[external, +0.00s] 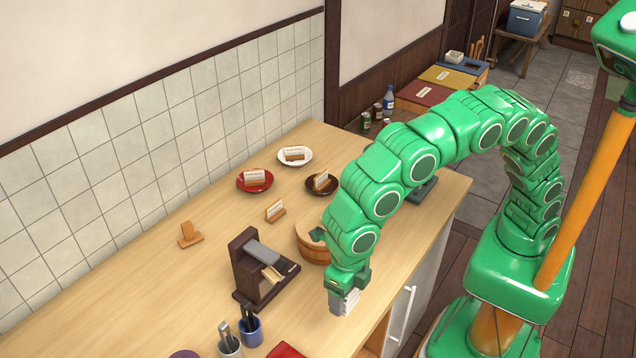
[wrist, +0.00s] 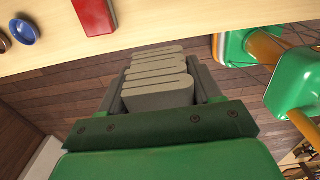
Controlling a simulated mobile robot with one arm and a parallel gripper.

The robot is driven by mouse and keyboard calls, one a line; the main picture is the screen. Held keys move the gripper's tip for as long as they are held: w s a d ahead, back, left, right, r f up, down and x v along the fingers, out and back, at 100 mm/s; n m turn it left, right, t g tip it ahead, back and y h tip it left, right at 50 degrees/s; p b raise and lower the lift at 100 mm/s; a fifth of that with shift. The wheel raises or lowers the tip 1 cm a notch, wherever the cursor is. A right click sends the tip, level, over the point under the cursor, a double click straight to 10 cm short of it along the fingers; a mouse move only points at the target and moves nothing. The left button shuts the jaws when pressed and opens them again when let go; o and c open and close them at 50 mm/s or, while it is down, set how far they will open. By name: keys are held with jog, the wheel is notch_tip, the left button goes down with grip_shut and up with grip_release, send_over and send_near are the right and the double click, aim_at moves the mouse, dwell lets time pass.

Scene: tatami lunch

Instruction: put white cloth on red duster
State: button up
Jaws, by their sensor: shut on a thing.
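My gripper (external: 345,303) hangs at the front edge of the wooden counter, fingers down. It is shut on a pale grey-white, folded, ribbed thing, which I take to be the white cloth (wrist: 157,80); it sits between the two dark fingers in the wrist view. Wooden floor shows behind it there. The red duster (external: 286,351) lies flat on the counter at the bottom of the external view, cut off by the frame. It also shows at the top of the wrist view (wrist: 95,14), apart from the cloth.
A blue cup (external: 250,331) and a pale cup (external: 230,347) holding utensils stand left of the duster. A dark wooden stand (external: 245,266) and a round wooden tub (external: 313,252) are behind my gripper. Small plates with cards stand farther back.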

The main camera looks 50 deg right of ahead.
jog(key=w+a+f, duration=0.2)
jog(key=a+f, duration=0.1)
jog(key=w+a+f, duration=0.2)
jog(key=a, duration=0.2)
jog(key=w+a+f, duration=0.2)
jog(key=a+f, duration=0.1)
jog(key=a, duration=0.1)
jog(key=shift+a+f, duration=0.15)
jog(key=shift+f, duration=0.2)
jog(key=shift+w+a+f, duration=0.1)
jog(key=shift+a+f, duration=0.15)
jog(key=shift+f, duration=0.2)
jog(key=shift+w+a+f, duration=0.1)
jog(key=shift+a+f, duration=0.1)
jog(key=shift+f, duration=1.45)
jog(key=shift+f, duration=0.1)
jog(key=o, duration=1)
jog(key=shift+o, duration=0.2)
